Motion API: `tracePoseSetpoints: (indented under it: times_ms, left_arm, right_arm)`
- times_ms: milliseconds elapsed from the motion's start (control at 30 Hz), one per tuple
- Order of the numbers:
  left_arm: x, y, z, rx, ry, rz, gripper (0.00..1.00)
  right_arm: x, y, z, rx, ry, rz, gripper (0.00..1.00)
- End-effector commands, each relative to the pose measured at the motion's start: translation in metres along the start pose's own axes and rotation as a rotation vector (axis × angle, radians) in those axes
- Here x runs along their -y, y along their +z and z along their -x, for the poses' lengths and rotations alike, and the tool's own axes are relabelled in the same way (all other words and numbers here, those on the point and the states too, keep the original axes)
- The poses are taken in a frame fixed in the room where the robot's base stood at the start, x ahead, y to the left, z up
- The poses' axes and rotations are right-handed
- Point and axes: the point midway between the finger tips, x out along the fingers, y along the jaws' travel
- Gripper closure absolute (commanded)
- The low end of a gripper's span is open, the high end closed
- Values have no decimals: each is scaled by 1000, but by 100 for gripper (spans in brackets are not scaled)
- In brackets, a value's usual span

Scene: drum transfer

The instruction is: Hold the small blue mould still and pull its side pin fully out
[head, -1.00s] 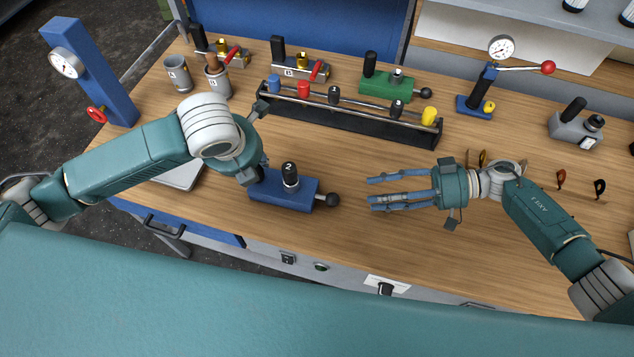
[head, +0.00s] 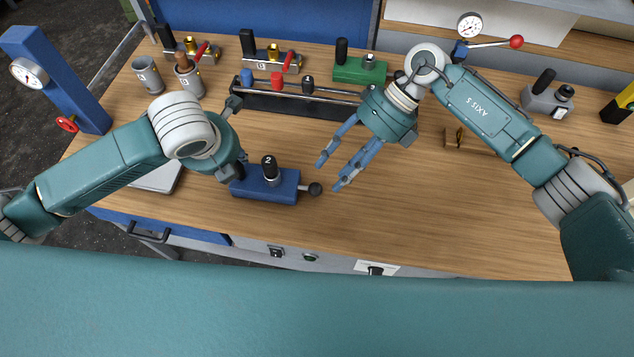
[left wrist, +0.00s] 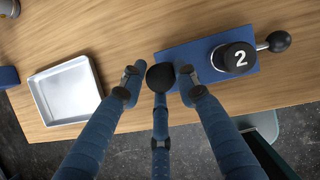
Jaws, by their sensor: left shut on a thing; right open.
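The small blue mould (head: 263,186) lies on the wooden bench near its front edge, with a black cap marked 2 on top. Its side pin (head: 314,188) ends in a dark ball knob on the right side and is in the mould. My left gripper (head: 236,174) is shut on the black knob at the mould's left end; the left wrist view shows the fingers (left wrist: 158,90) around that knob, beside the blue body (left wrist: 205,58). My right gripper (head: 334,176) is open and empty, fingers pointing down-left, just right of and above the pin knob, apart from it.
A black rack (head: 290,103) with coloured pegs stands behind the mould. A green mould (head: 358,71) and a gauge with a red-tipped lever (head: 470,27) are farther back. A shallow tray (head: 158,177) is at left. The bench right of the pin is clear.

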Motion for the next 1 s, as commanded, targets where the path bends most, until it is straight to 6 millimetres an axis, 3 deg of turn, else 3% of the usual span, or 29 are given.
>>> tracePoseSetpoints:
  times_ms: [200, 400, 533, 667, 1000]
  left_arm:
    - [4, -7, -3, -16, -8, -6, 100]
    - [4, -8, -3, -16, -8, -6, 100]
    - [4, -8, -3, -16, -8, -6, 100]
    - [4, -8, -3, -17, -7, -6, 100]
    - [4, -8, -3, -17, -7, -6, 100]
  right_arm:
    - [-5, 13, 16, -57, -157, 566, 54]
    - [-7, 21, 26, -115, -237, 872, 54]
    - [-6, 23, 27, -133, -257, 947, 54]
    - [-3, 22, 15, -137, -257, 962, 54]
    - [15, 22, -49, -136, -254, 957, 54]
